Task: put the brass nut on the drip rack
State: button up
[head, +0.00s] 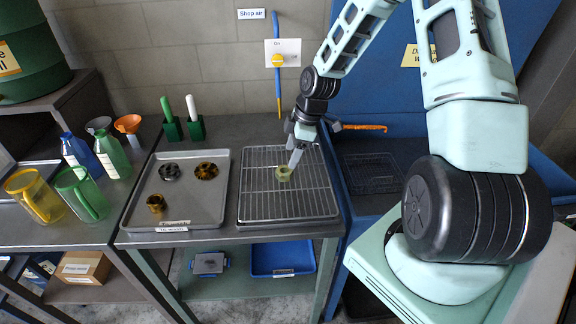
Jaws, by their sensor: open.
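A small pale brass-yellow ring, which looks like the brass nut (283,174), lies on the wire drip rack (262,205), near the middle of its mesh. My gripper (292,165) points down at the rack with its fingertips right by the nut's upper right side. It is open, and I cannot tell whether a finger still touches the nut. The nut is too small to make out its sides clearly.
Left of the rack, a grey tray (188,217) holds a dark gear (170,172), a brown gear (206,171) and a dark brass collar (156,203). Green holders (195,128) stand behind the tray. Jugs and bottles crowd the left bench. A blue basin (375,200) lies right.

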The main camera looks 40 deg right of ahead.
jog(key=w+v, duration=0.1)
jog(key=v, duration=0.4)
jog(key=s+a+r+g+h, duration=0.1)
jog(key=s+a+r, duration=0.25)
jog(key=a, duration=0.55)
jog(key=s+a+r+g, duration=0.15)
jog(key=s+a, duration=0.25)
jog(key=a, duration=0.5)
jog(key=s+a+r+m, duration=0.1)
jog(key=s+a+r, duration=0.2)
jog(key=s, duration=0.6)
jog(key=s+a+r+m+h, duration=0.1)
jog(key=s+a+r+m, duration=0.1)
jog(key=s+a, duration=0.6)
jog(key=shift+s+a+r+b, duration=0.15)
jog(key=shift+s+r+b, duration=0.15)
jog(key=shift+s+r, duration=0.3)
jog(key=shift+f+t, duration=0.15)
jog(key=shift+t, duration=0.1)
notch_tip(320, 180, down, 3)
jog(key=b, duration=0.3)
jog(key=shift+f, duration=0.2)
